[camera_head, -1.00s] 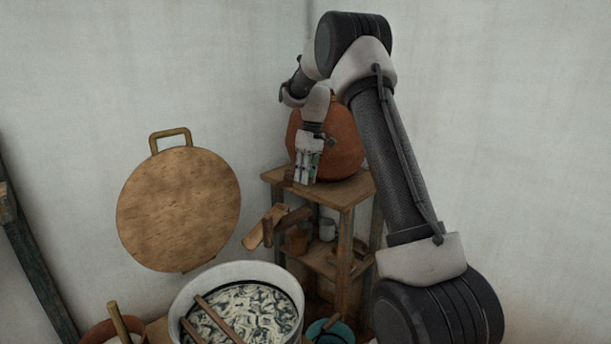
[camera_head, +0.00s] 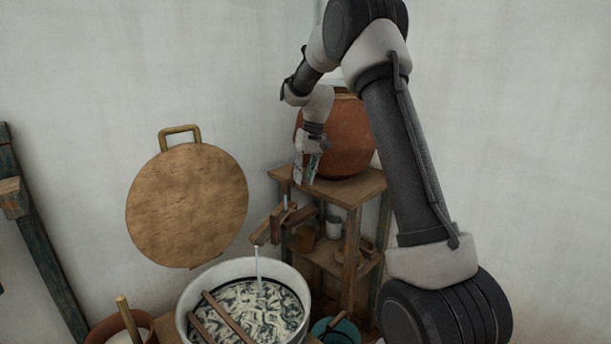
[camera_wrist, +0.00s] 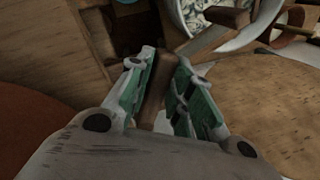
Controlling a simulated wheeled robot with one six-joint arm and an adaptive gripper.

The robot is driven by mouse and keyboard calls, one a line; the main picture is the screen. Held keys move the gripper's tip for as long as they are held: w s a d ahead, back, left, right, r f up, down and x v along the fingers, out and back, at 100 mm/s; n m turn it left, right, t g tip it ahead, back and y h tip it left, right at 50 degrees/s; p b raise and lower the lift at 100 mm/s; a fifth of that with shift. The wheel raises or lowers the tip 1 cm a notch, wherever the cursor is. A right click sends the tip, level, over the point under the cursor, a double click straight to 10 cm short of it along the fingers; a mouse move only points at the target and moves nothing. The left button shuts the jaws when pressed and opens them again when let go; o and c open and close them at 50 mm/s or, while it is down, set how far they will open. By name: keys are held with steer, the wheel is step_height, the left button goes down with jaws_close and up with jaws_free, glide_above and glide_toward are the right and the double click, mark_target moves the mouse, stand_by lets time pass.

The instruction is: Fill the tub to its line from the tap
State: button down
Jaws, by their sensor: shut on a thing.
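The pale round tub (camera_head: 184,320) stands at the bottom of the head view. It holds pale and dark swirled contents, with sticks across them, and a dark line shows on its inner wall. The wooden spout of the tap (camera_head: 262,233) points over the tub. A thin water stream (camera_head: 258,265) falls from the spout into the tub. My gripper (camera_head: 305,178) is beside the clay pot (camera_head: 352,140), above the spout. In the wrist view my gripper (camera_wrist: 160,90) is shut on a brown wooden piece (camera_wrist: 157,80), apparently the tap's handle.
A wooden stand (camera_head: 352,192) carries the pot, with small vessels on its lower shelf. A round wooden lid (camera_head: 187,205) is against the wall. A clay bowl (camera_head: 98,335) and a teal bowl (camera_head: 340,326) flank the tub.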

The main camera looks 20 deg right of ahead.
steer(key=c, duration=1.3)
jaws_free()
steer(key=shift+r, duration=0.1)
steer(key=r, duration=0.4)
steer(key=d+r, duration=0.1)
steer(key=r, duration=0.2)
steer(key=d+r, duration=0.1)
steer(key=r, duration=0.3)
steer(key=shift+s+d+r, duration=0.1)
steer(key=shift+d+r, duration=0.1)
steer(key=shift+r, duration=0.1)
